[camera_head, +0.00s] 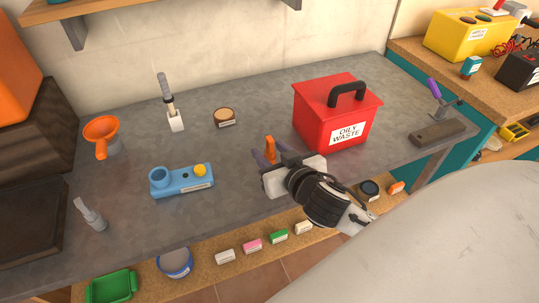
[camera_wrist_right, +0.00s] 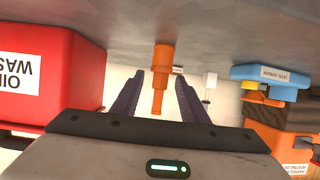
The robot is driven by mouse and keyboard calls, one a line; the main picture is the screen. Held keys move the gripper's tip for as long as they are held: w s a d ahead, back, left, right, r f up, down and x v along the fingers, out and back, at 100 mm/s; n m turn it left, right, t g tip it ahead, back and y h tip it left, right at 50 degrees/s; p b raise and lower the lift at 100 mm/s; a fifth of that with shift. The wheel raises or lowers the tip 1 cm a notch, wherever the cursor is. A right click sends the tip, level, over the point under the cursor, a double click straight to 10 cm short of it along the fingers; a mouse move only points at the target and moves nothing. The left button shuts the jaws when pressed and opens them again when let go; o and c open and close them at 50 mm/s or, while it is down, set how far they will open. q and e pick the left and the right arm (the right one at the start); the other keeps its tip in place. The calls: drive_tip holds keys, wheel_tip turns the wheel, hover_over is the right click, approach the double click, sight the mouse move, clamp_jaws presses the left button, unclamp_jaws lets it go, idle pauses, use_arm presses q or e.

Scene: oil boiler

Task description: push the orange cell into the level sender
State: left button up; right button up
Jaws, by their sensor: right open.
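The orange cell (camera_head: 270,148) stands on the grey worktop left of the red oily waste box, partly hidden by my right gripper (camera_head: 267,160). In the right wrist view, the orange cell (camera_wrist_right: 162,65) appears between the two dark, spread fingers of my right gripper (camera_wrist_right: 160,95). Clear gaps show on both sides; I cannot tell how deep between the fingers it is. The blue level sender (camera_head: 181,183) lies to the left on the worktop, with a round socket at its left end and a yellow knob. It also shows in the right wrist view (camera_wrist_right: 262,74). My left gripper is out of view.
The red oily waste box (camera_head: 325,110) stands close right of my right gripper. An orange funnel (camera_head: 101,131), a white holder with a brush-like tool (camera_head: 174,120) and a small round tin (camera_head: 224,117) stand farther left. Bare worktop lies between cell and level sender.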

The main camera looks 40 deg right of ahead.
drive_tip(key=x, duration=0.4)
drive_tip(key=shift+w, duration=0.2)
drive_tip(key=shift+c, duration=0.6)
clamp_jaws()
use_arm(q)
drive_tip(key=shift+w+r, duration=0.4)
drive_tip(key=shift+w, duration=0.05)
use_arm(e)
drive_tip(key=shift+r, duration=0.15)
drive_tip(key=shift+r, duration=0.35)
use_arm(q)
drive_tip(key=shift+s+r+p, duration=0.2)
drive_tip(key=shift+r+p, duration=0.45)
drive_tip(key=shift+p, duration=0.2)
use_arm(e)
wheel_tip(320, 180, up, 9)
drive_tip(key=shift+r, duration=0.15)
